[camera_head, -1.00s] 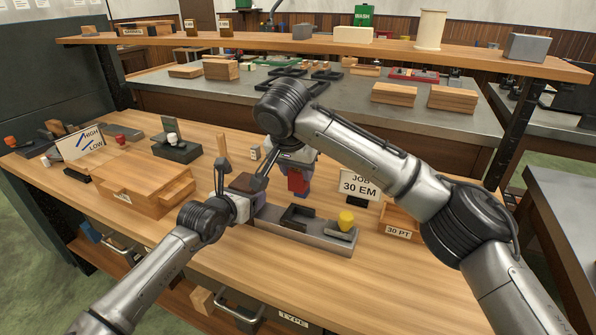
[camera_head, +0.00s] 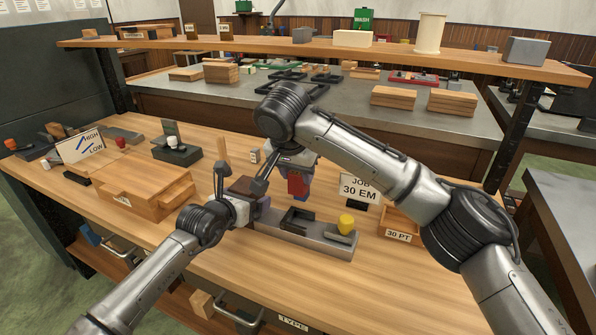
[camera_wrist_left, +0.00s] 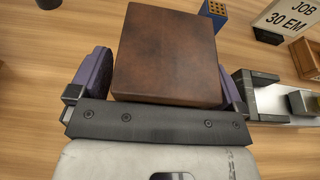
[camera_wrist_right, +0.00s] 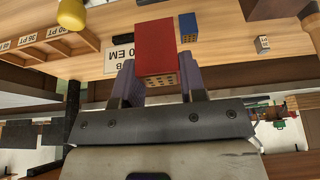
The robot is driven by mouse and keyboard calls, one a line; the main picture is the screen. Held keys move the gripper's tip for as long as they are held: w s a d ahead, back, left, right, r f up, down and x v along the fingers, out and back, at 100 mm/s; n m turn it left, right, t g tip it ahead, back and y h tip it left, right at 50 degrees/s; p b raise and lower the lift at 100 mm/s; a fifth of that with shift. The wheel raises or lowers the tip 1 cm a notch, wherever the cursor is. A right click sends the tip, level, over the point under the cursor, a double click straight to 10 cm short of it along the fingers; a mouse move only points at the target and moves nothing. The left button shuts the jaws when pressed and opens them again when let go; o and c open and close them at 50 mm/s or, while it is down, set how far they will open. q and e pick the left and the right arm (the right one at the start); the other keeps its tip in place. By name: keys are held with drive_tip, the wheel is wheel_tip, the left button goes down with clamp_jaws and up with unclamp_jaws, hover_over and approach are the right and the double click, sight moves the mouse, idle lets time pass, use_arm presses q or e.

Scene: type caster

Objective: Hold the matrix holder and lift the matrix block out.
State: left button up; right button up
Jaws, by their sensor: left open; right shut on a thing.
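A brown block (camera_head: 243,187), which looks like the matrix holder, is at the left end of the long grey caster bed (camera_head: 305,240). My left gripper (camera_head: 241,177) is open, its fingers on two sides of the block; it fills most of the left wrist view (camera_wrist_left: 167,55). My right gripper (camera_head: 299,168) is shut on a red block (camera_head: 297,187) behind the bed. In the right wrist view the red block (camera_wrist_right: 155,40) shows a tan face with rows of holes. I cannot tell for sure whether it is the matrix block.
A blue block with holes (camera_wrist_right: 188,26) is near the red one. A yellow knob (camera_head: 346,222) is at the bed's right end. A JOB 30 EM sign (camera_head: 360,188) and a 30 PT tray (camera_head: 399,232) are right. A wooden box (camera_head: 130,185) is left. The table front is clear.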

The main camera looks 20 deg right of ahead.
use_arm(q)
drive_tip(key=shift+v, duration=3.95)
